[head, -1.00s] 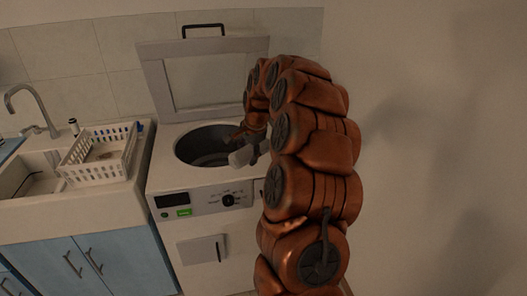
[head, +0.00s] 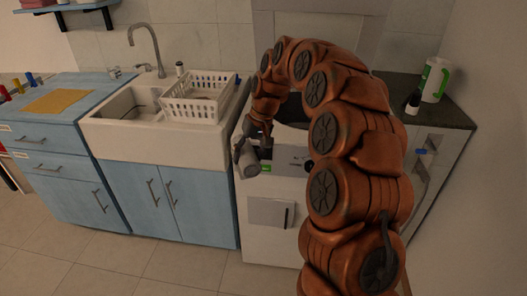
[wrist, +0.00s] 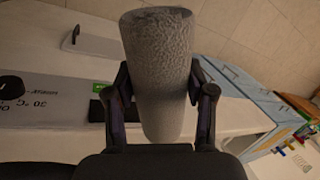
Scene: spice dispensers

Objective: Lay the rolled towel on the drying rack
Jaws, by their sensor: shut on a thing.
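The rolled towel (wrist: 158,75) is a grey, rough-textured cylinder. In the wrist view my gripper (wrist: 160,95) is shut on it, one finger on each side. In the head view my gripper (head: 258,146) holds the towel (head: 247,160) in front of the washing machine's control panel, at the machine's left front. The drying rack appears to be the white slatted basket (head: 197,108) at the right of the sink, up and to the left of my gripper. Something brownish lies inside it, too small to tell.
The top-loading washer (head: 270,213) stands with its lid up, partly hidden by my arm. A faucet (head: 146,42) rises behind the sink (head: 130,105). A small bottle (head: 180,69) stands behind the basket. The floor (head: 165,262) before the blue cabinets is clear.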

